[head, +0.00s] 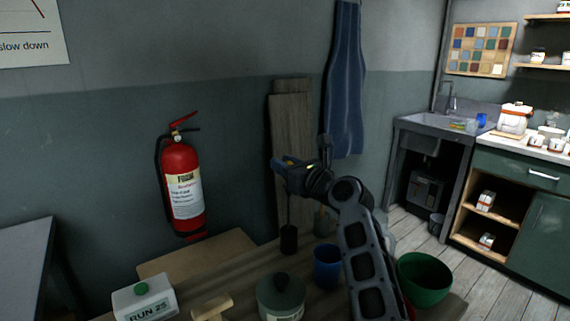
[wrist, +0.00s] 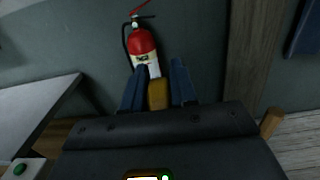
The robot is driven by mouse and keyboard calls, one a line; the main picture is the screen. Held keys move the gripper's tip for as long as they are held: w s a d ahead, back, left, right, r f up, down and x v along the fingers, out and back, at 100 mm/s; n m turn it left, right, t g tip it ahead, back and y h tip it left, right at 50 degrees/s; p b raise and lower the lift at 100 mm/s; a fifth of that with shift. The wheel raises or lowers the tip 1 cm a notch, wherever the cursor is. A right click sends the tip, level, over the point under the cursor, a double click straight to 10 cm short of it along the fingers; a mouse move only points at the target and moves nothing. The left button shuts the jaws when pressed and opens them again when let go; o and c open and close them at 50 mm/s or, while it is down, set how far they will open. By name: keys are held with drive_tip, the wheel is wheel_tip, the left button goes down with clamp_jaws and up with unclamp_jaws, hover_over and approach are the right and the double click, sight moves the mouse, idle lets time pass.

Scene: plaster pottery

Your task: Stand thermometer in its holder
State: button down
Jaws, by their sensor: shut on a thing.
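My gripper (head: 280,165) is above the workbench in the head view, its blue fingers pointing left. In the wrist view, the fingers (wrist: 158,88) are shut on a mustard-yellow piece, which looks like the head of the thermometer (wrist: 158,97). In the head view, a thin dark stem (head: 289,210) hangs upright below the gripper. Directly beneath is a small black cylinder, apparently the holder (head: 289,240). The stem's lower end meets the holder's top in this view; I cannot tell how far inside it is. The holder is not seen in the wrist view.
A blue cup (head: 327,268), a lidded dark green pot (head: 281,297), a green bowl (head: 425,279) and a white box with a green cap (head: 146,302) stand around the holder. A red fire extinguisher (head: 182,185) hangs on the wall behind.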

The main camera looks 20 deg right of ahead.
drive_tip(key=shift+f+b, duration=1)
drive_tip(key=shift+f, duration=1.15)
drive_tip(key=c, duration=0.8)
unclamp_jaws()
drive_tip(key=v, duration=0.7)
drive_tip(key=shift+s, duration=0.4)
drive_tip(key=shift+r, duration=0.1)
